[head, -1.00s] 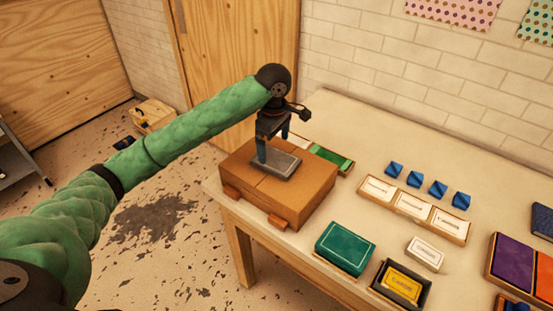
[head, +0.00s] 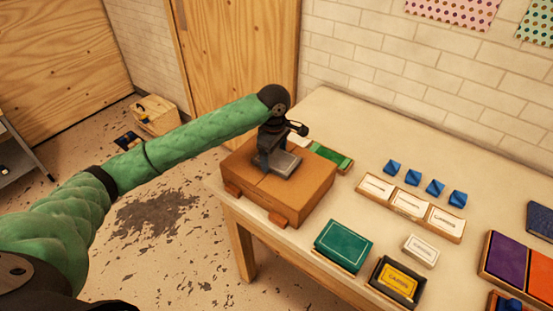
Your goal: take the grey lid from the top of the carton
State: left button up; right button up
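The brown carton (head: 292,203) stands at the left end of the table. The grey lid (head: 287,164) lies flat on top of it. My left gripper (head: 272,165) points down at the lid, with its fingers low around or against the lid's left part. The fingers are mostly dark and small here, and I cannot tell whether they are closed on the lid. My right gripper is not in the head view.
A green item (head: 330,155) lies behind the carton. A green box (head: 342,247), a dark box with a yellow card pack (head: 397,281) and a white pack (head: 421,251) stand to the right. A tray of white packs (head: 410,205) and several blue pieces lie farther back.

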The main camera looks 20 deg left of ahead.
pick_arm(q)
jog(key=c, duration=0.4)
